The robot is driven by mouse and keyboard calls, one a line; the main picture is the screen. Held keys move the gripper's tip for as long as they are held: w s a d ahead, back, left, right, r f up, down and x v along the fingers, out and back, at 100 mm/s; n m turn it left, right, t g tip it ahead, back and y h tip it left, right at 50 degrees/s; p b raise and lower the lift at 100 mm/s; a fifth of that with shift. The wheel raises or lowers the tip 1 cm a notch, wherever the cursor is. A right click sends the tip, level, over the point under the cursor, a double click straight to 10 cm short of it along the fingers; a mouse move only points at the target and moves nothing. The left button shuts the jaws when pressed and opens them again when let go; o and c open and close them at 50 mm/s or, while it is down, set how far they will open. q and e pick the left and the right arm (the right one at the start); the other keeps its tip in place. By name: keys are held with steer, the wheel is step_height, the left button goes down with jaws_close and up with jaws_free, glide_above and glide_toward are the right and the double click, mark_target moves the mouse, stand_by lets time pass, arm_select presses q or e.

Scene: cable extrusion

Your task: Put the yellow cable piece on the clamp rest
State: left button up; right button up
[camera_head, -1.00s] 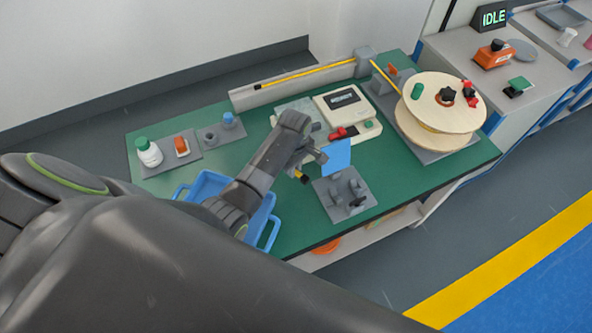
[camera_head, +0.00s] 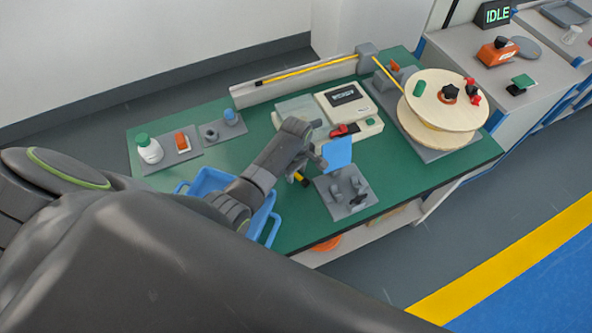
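A short yellow cable piece (camera_head: 302,181) with a dark end pokes out below my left gripper (camera_head: 307,163). The gripper appears shut on it; the fingers and most of the piece are hidden by the wrist. The clamp rest (camera_head: 346,192), a grey plate with several upright grey posts and a dark knob, lies on the green table just right of the gripper. The piece shows to the left of the plate, apart from the posts in this view. My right gripper is not in view.
A blue panel (camera_head: 337,152) stands behind the clamp rest. A cream device (camera_head: 346,105) and a cable spool (camera_head: 445,95) are farther back. A blue bin (camera_head: 207,181) is partly under my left arm. Yellow cable (camera_head: 310,69) lies along a grey rail. The green table (camera_head: 390,178) is clear right of the clamp rest.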

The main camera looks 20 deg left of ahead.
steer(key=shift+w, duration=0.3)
